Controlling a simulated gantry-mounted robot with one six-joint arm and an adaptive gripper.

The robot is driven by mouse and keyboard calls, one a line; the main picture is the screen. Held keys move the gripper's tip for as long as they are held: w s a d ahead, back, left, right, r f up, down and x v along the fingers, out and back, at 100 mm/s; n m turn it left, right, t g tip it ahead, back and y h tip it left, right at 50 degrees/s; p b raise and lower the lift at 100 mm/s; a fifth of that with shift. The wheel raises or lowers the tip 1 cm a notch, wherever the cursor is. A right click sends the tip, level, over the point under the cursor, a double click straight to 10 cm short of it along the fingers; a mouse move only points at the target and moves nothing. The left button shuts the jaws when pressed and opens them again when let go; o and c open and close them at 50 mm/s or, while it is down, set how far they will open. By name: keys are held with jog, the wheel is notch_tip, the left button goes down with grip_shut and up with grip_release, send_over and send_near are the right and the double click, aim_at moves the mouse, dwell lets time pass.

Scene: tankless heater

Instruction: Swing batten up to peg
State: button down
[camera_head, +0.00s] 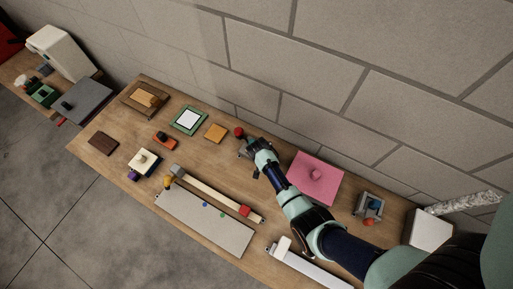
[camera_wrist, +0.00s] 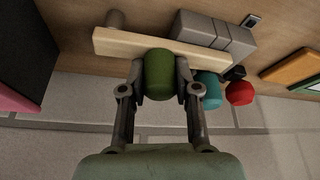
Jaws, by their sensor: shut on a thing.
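In the wrist view my gripper (camera_wrist: 160,82) is shut on a green knob (camera_wrist: 160,68). The knob stands against a pale wooden batten (camera_wrist: 120,42), which lies across the picture, slightly tilted. A short grey-brown peg (camera_wrist: 114,18) shows just beyond the batten's left end; whether they touch is unclear. A grey stepped block (camera_wrist: 215,36) is behind the batten's right part. In the head view my gripper (camera_head: 252,148) is over the table near the wall, and it and the arm hide most of the batten there.
Right of the knob are a teal cylinder (camera_wrist: 208,88) and a red knob (camera_wrist: 240,93). The wooden table (camera_head: 120,123) holds a pink plate (camera_head: 327,188) right of my arm, an orange block (camera_head: 215,132) to the left, and another pale strip (camera_head: 215,193) in front. The block wall (camera_head: 400,80) is close behind.

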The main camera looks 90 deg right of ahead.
dwell(0.4)
jog(key=c, duration=0.8)
grip_release()
jog(key=shift+r, duration=0.1)
jog(key=v, duration=1.1)
jog(key=shift+r, duration=0.4)
jog(key=shift+w, duration=0.1)
